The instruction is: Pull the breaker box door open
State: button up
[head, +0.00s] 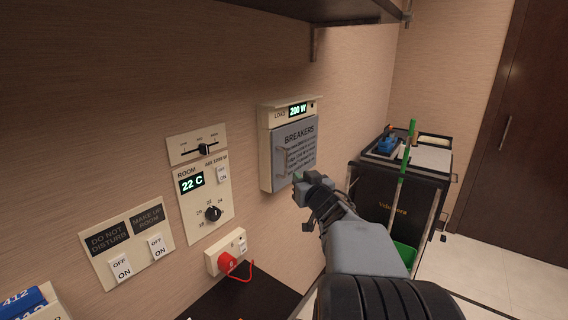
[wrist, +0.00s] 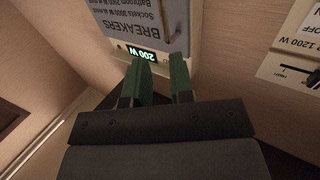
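The breaker box (head: 266,150) is a cream box on the wall with a grey door marked BREAKERS (head: 306,135). The door looks shut. Its upright handle (head: 281,163) is on the door's left side; in the wrist view, which is upside down, the handle (wrist: 165,14) shows at the top. My gripper (head: 300,182) is in front of the door's lower part, right of the handle in the head view. In the wrist view my gripper (wrist: 162,72) has its two green fingers apart with nothing between them. The fingers do not hold the handle.
A lit 200 W display (head: 298,110) tops the box. Left are a room thermostat panel (head: 203,198), switches (head: 127,243) and a socket with a red plug (head: 228,262). A shelf (head: 330,12) hangs above. A black cart (head: 400,200) stands right.

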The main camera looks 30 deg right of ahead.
aim_at(286, 163)
jog(key=x, duration=0.8)
jog(key=p+x, duration=0.1)
jog(key=x, duration=0.3)
jog(key=shift+w+a, duration=0.1)
jog(key=shift+a, duration=0.2)
grip_shut()
